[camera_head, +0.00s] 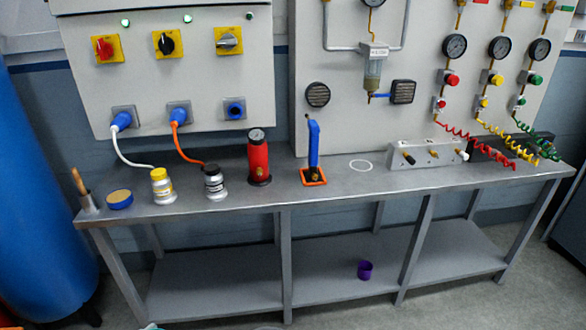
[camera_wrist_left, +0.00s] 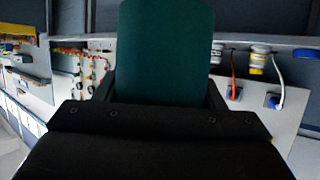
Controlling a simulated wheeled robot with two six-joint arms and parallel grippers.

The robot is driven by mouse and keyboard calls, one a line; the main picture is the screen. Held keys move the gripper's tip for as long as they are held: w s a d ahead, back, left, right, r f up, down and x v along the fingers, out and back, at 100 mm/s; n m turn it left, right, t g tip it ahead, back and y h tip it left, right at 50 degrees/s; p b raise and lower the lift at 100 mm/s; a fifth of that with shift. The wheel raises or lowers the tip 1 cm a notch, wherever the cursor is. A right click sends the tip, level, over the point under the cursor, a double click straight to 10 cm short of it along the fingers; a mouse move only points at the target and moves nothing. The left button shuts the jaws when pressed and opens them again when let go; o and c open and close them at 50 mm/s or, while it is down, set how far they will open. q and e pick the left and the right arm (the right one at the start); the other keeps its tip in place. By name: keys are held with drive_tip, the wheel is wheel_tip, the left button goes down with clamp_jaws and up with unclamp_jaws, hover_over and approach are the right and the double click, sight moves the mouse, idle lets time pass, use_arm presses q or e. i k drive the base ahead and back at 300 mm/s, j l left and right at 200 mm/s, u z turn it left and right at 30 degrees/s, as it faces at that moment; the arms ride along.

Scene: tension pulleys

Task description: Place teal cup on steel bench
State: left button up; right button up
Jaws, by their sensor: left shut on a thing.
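The teal cup (camera_wrist_left: 166,50) fills the upper middle of the left wrist view, dark green and close to the camera. My left gripper (camera_wrist_left: 162,90) is shut on it, with one dark finger on each side. The cup's far end and opening are hidden. The steel bench (camera_head: 335,188) spans the head view, with a grey top and a lower shelf. Neither gripper shows clearly in the head view. A small teal sliver shows at its bottom edge, too little to identify. My right gripper is not in view.
A white ring (camera_head: 361,165) marks clear bench top between the blue-handled tool (camera_head: 314,145) and the grey valve block (camera_head: 425,154). A red cylinder (camera_head: 258,160), two jars and a blue tin (camera_head: 119,199) stand left. A purple cup (camera_head: 365,270) sits on the lower shelf.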

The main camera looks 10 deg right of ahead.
sight(361, 165)
drive_tip(key=i+l+z, duration=0.1)
drive_tip(key=i+l, duration=0.15)
drive_tip(key=l, duration=0.25)
drive_tip(key=i+l, duration=0.3)
drive_tip(key=l, duration=0.2)
drive_tip(key=i+l+z, duration=0.15)
drive_tip(key=i+l, duration=0.15)
drive_tip(key=l, duration=0.15)
drive_tip(key=i+l+z, duration=0.1)
drive_tip(key=i+l, duration=0.2)
drive_tip(key=l, duration=0.15)
drive_tip(key=i+l, duration=0.8)
drive_tip(key=i, duration=0.15)
